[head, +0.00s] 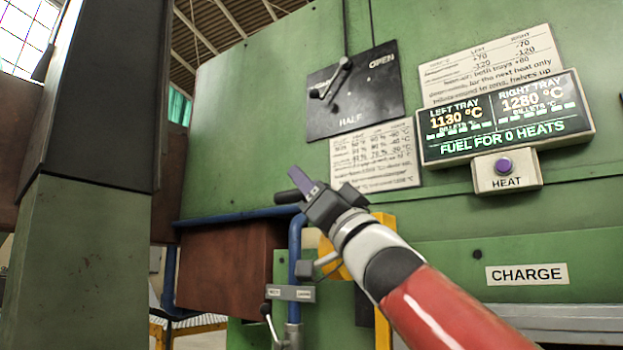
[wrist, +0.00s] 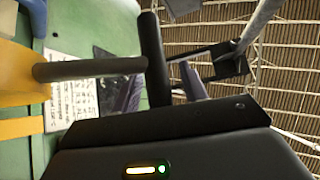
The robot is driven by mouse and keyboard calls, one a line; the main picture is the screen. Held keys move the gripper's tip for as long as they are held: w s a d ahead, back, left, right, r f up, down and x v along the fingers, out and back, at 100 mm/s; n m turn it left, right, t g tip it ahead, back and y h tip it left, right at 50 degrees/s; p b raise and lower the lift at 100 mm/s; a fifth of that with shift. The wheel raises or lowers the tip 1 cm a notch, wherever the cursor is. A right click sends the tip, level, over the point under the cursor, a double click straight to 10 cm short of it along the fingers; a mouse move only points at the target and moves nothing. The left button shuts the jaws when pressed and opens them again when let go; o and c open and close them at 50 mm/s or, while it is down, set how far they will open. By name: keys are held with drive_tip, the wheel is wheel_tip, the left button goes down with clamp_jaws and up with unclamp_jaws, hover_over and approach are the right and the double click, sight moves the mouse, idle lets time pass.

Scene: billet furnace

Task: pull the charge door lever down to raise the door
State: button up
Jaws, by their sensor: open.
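The charge door lever shows in the wrist view as a dark rod (wrist: 90,68) that runs from a yellow hub (wrist: 20,50) to a black cross grip (wrist: 154,55). In the head view the black grip (head: 287,197) pokes out left of my gripper (head: 320,190). My gripper is open, with one purple-tipped finger raised beside the grip. In the wrist view my gripper (wrist: 195,82) is close to the grip. I cannot tell whether they touch or whether the grip lies between the fingers.
A green furnace wall fills the back, with an OPEN/HALF lever plate (head: 355,92), a tray temperature display (head: 505,118), a HEAT button (head: 504,165) and a CHARGE label (head: 527,274). A blue pipe (head: 295,245) and small lever stand below my gripper. A large column (head: 85,200) blocks the left.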

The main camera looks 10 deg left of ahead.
drive_tip(key=shift+c, duration=0.4)
clamp_jaws()
drive_tip(key=shift+f, duration=0.1)
